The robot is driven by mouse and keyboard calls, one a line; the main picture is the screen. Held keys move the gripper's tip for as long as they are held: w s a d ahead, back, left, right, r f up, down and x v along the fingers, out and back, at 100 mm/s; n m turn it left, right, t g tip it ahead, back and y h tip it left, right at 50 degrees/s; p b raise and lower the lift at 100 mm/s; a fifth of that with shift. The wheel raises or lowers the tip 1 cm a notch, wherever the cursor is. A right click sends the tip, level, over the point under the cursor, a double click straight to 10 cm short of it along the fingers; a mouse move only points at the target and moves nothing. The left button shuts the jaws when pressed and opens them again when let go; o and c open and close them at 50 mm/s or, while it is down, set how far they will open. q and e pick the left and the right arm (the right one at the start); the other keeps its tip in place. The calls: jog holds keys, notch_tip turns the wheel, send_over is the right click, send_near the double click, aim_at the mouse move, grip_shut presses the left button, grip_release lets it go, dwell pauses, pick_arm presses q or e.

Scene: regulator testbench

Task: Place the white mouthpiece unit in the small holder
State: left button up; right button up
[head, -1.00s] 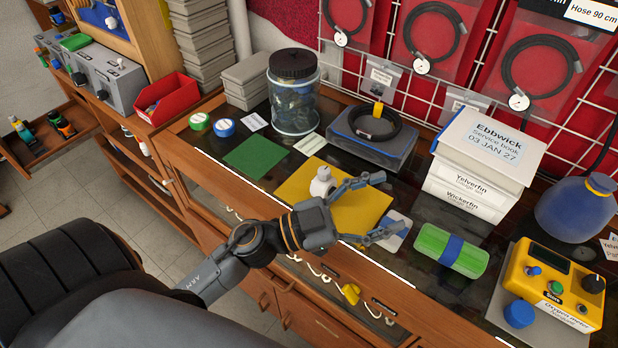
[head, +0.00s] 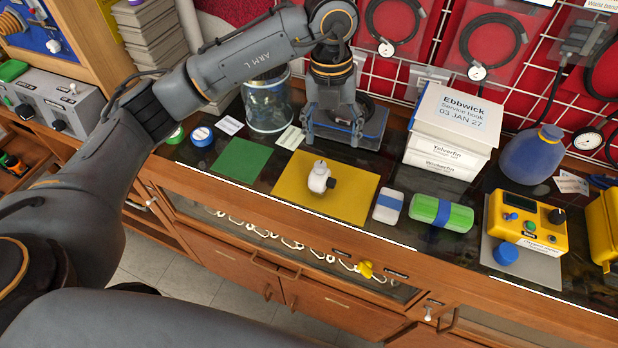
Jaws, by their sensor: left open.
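The white mouthpiece unit (head: 319,175) stands on the yellow mat (head: 357,197), with a dark knob on its right side. My left gripper (head: 334,138) points down behind the unit, open, with nothing seen between its fingers. It is apart from the unit and overlaps a grey and blue case (head: 372,128) at the back of the bench, partly hiding the case and the dark hose coil on it. I cannot tell which thing is the small holder. My right gripper is not in view.
A clear jar (head: 268,105) stands behind my left arm. A green mat (head: 242,158) lies left of the yellow one. A small white and blue box (head: 388,205), a green case (head: 441,213), stacked white boxes (head: 452,125) and a yellow meter (head: 527,218) stand to the right.

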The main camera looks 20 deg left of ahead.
aim_at(320, 164)
pick_arm(q)
jog(key=shift+y, duration=0.5)
jog(key=f, duration=0.2)
jog(key=a+f+p, duration=0.1)
jog(key=f, duration=0.1)
jog(key=f+p, duration=0.1)
jog(key=f, duration=0.2)
jog(key=shift+w+a, duration=0.4)
jog(key=shift+f+p, duration=0.55)
jog(key=shift+p, duration=0.2)
jog(key=f, duration=0.1)
jog(key=f+p, duration=0.1)
jog(key=f, duration=0.1)
jog(key=shift+w+a+f+p, duration=0.2)
jog(key=shift+a+f+p, duration=0.1)
jog(key=shift+p, duration=0.1)
jog(key=shift+f, duration=0.4)
jog(key=c, duration=1.2)
grip_shut()
